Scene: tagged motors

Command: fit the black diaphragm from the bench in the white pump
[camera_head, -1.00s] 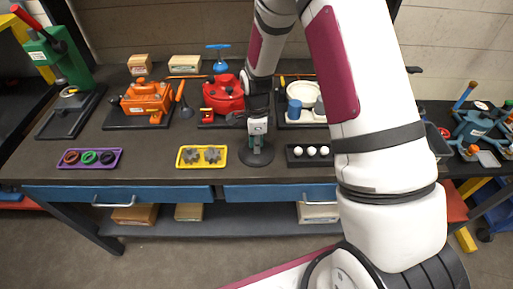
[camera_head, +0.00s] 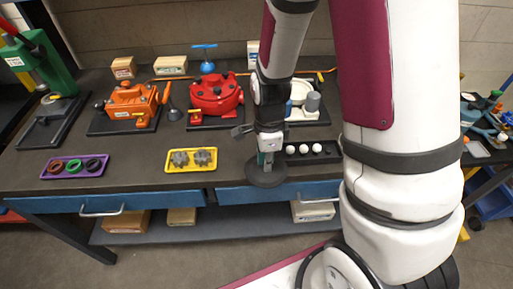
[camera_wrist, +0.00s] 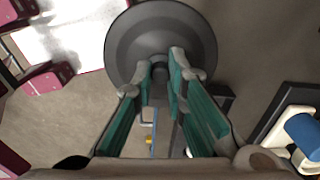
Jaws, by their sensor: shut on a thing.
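The black diaphragm (camera_head: 266,178), a round dark disc with a central stem, is held in my gripper (camera_head: 268,153). In the wrist view my gripper (camera_wrist: 166,72) is shut on the stem of the diaphragm (camera_wrist: 125,45), with the wide disc beyond the fingertips. In the head view the disc overlaps the bench's front edge, near the yellow tray. The white pump (camera_head: 299,92) stands farther back on a black base, partly hidden by my arm. A white body with a blue cylinder, likely this pump (camera_wrist: 290,120), shows at the right of the wrist view.
The bench (camera_head: 130,180) also bears a purple tray (camera_head: 75,177) of rings, a yellow tray (camera_head: 192,168) of gears and a black tray (camera_head: 338,153) of white balls. The red pump (camera_head: 215,95) and orange pump (camera_head: 130,100) stand behind. Bare bench lies between trays and pumps.

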